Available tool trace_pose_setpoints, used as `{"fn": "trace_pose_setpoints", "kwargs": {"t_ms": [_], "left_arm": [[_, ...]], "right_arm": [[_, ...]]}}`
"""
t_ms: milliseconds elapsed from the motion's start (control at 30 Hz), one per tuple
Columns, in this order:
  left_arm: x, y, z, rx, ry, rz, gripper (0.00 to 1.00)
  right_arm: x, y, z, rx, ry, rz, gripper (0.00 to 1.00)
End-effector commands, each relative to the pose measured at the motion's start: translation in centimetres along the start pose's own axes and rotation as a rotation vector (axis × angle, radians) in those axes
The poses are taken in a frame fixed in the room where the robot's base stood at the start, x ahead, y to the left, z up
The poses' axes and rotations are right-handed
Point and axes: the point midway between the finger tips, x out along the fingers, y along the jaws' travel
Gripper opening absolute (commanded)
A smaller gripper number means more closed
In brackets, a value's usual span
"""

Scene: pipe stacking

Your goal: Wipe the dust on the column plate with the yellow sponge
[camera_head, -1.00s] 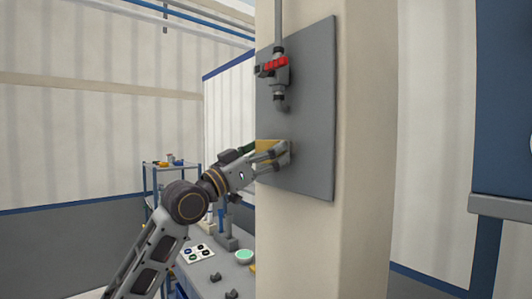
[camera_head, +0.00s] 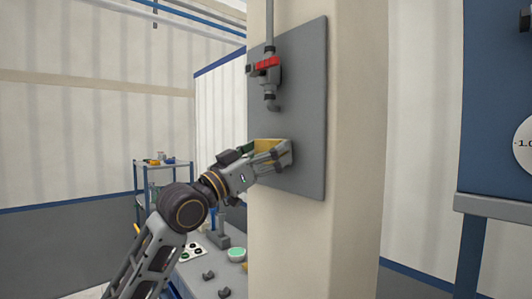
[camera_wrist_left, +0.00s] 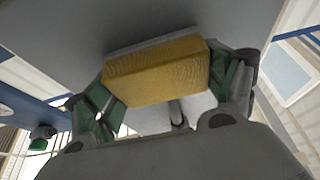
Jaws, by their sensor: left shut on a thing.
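The grey column plate (camera_head: 300,95) is fixed upright on the beige column. My left gripper (camera_head: 278,152) is at its lower part, shut on the yellow sponge (camera_head: 266,144). In the left wrist view the sponge (camera_wrist_left: 155,72) sits between the two fingers of my left gripper (camera_wrist_left: 165,90), with its far edge at or very near the grey plate (camera_wrist_left: 130,18). I cannot tell whether it touches. No dust can be made out on the plate. My right gripper is not in view.
A pipe with a red-handled valve (camera_head: 268,65) runs down the plate above my left gripper. A workbench (camera_head: 205,268) with small parts and a green-topped round item (camera_head: 237,254) stands below left. A shelf (camera_head: 163,162) is behind. A blue cabinet (camera_head: 495,100) is at right.

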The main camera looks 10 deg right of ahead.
Motion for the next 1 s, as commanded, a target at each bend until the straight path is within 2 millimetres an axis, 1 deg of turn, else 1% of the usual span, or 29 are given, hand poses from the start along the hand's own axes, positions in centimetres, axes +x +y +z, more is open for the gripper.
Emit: {"fn": "trace_pose_setpoints", "kwargs": {"t_ms": [167, 700, 1000], "left_arm": [[0.0, 0.5, 0.1, 0.000, -0.002, 0.002, 0.65], [-0.1, 3.3, 0.0, -0.001, -0.002, 0.002, 0.65], [-0.1, 3.7, 0.0, -0.001, 0.000, 0.001, 0.65]], "right_arm": [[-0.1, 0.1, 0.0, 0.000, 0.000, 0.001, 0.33], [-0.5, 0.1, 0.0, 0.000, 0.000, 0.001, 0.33], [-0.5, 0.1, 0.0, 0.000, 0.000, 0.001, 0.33]]}}
